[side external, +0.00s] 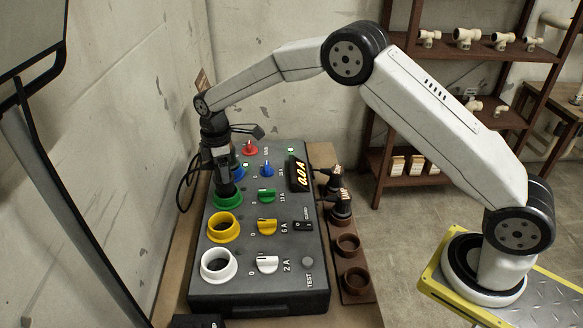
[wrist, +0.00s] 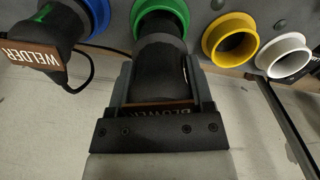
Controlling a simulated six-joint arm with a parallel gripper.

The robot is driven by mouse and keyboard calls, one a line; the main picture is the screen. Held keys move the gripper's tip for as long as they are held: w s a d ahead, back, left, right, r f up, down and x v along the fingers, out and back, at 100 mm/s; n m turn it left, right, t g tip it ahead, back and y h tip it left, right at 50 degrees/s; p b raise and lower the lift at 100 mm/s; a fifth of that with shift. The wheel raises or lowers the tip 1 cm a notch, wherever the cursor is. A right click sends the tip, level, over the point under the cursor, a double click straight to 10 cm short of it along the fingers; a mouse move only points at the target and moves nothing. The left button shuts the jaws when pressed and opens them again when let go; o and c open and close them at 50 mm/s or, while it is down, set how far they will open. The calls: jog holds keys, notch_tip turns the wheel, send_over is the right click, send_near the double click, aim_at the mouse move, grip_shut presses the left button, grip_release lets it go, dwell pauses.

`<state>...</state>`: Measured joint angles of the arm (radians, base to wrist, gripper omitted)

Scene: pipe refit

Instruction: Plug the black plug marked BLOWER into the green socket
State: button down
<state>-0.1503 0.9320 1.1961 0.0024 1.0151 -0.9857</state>
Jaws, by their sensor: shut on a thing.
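My gripper (wrist: 160,75) is shut on the black BLOWER plug (wrist: 158,62), with the partly hidden brown name plate (wrist: 160,105) close to the palm. The plug's front end meets the green socket (wrist: 160,8) and lies within its ring in the wrist view. In the side view my gripper (side external: 222,165) points down over the green socket (side external: 228,201), and the plug stands about upright there. How deep the plug sits cannot be told.
The WELDER plug (wrist: 50,30) sits at the blue socket (wrist: 97,12), beside my gripper. The yellow socket (side external: 223,228) and white socket (side external: 218,264) are empty. Black plugs (side external: 341,208) stand in a brown holder (side external: 353,298) with empty cups. The display (side external: 299,173) reads 0.0A.

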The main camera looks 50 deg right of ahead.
jog(key=shift+f, duration=1.95)
dwell(2.5)
grip_release()
jog(key=shift+r, duration=0.15)
jog(key=shift+r, duration=3.7)
jog(key=shift+s+d, duration=0.1)
